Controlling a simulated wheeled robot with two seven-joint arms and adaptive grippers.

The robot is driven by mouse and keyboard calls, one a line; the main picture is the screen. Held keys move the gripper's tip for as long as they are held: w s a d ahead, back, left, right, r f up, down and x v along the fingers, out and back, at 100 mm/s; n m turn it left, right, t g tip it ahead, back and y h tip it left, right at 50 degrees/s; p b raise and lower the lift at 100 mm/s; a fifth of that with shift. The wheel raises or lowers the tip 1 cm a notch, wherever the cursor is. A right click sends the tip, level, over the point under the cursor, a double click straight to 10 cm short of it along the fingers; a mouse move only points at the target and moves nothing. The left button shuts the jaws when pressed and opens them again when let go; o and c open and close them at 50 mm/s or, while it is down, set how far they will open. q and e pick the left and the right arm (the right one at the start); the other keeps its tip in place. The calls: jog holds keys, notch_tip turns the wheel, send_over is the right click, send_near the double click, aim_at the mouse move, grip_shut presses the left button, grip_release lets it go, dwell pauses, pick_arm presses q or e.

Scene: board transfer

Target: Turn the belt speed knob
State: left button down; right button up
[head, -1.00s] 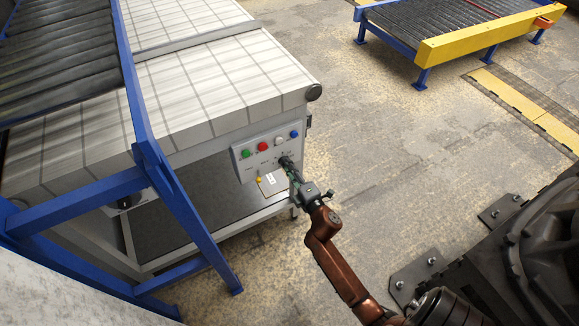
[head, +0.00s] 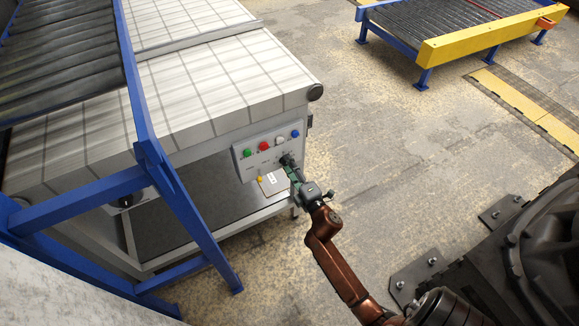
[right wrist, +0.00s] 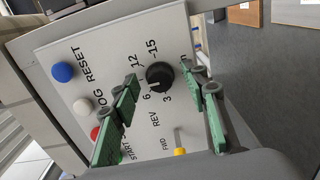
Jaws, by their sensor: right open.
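The belt speed knob (right wrist: 159,77) is a round black dial on a light grey control panel (right wrist: 85,45), ringed by the printed numbers 3, 6, 12 and 15. A small pale mark on it faces about the 6. My right gripper (right wrist: 160,70) is open, its green fingers on either side of the knob in the right wrist view, with gaps showing between fingers and knob. In the head view the right gripper (head: 292,170) reaches the panel (head: 267,153) below the white and blue buttons and largely covers the knob area. My left gripper is not in view.
Blue (right wrist: 62,72), white (right wrist: 82,105) and red (right wrist: 96,133) buttons sit near the knob, with a yellow-tipped switch (right wrist: 180,151) below it. The tiled conveyor (head: 220,80) is above the panel. A blue frame (head: 185,215) stands left; open floor (head: 390,150) lies right.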

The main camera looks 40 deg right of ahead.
jog(key=v, duration=1.2)
dwell(0.4)
